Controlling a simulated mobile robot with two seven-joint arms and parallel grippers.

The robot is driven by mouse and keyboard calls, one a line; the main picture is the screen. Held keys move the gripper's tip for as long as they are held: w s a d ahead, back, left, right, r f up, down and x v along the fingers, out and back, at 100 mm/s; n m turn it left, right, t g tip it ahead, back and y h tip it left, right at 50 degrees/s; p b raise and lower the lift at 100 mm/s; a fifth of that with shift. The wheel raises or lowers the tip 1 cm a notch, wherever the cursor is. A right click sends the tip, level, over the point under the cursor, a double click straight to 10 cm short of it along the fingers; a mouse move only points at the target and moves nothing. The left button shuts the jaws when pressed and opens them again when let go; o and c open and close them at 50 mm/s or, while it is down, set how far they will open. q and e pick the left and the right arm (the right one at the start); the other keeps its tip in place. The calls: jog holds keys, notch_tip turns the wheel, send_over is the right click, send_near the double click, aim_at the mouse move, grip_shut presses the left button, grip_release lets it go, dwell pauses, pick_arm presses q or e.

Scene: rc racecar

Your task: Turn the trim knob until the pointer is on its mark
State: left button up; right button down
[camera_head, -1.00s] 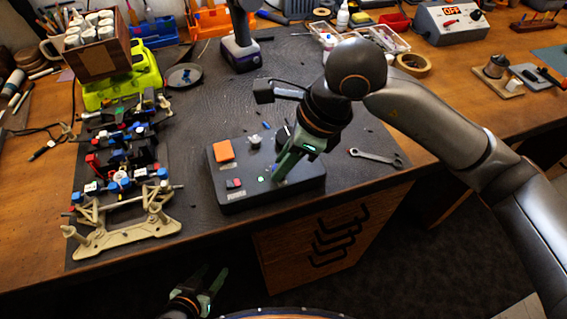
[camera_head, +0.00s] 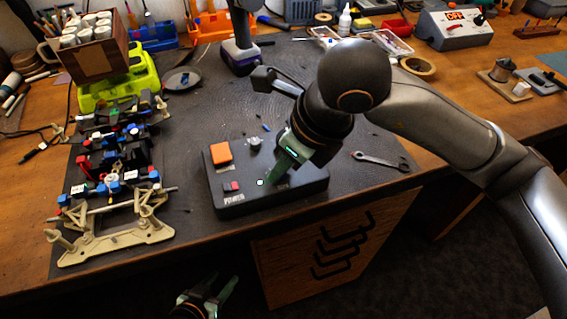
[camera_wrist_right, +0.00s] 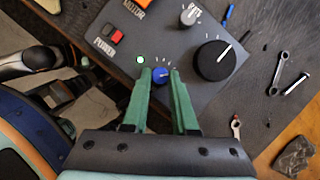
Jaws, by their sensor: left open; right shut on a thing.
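A black control box (camera_head: 225,195) lies on the dark mat. My right gripper (camera_wrist_right: 160,75) reaches down over the box and is shut on a small blue knob (camera_wrist_right: 160,80), with one green finger on each side. White tick marks fan out above this knob. A pale pointer line seems to show on it, but I cannot tell which mark it meets. In the head view the fingers and wrist hide the blue knob. My left gripper (camera_head: 212,297) is open and empty, low in front of the bench.
The box also carries an orange MOTOR button (camera_head: 221,152), a red POWER switch (camera_wrist_right: 116,36), a lit green lamp (camera_wrist_right: 140,59), a grey RATE knob (camera_wrist_right: 189,15) and a large black knob (camera_wrist_right: 215,60). A wrench (camera_head: 380,160) lies right; a car chassis (camera_head: 115,245) stands left.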

jog(key=c, duration=0.7)
grip_release()
jog(key=shift+r, duration=0.1)
jog(key=v, duration=1.2)
jog(key=shift+r, duration=0.15)
jog(key=shift+d, duration=0.1)
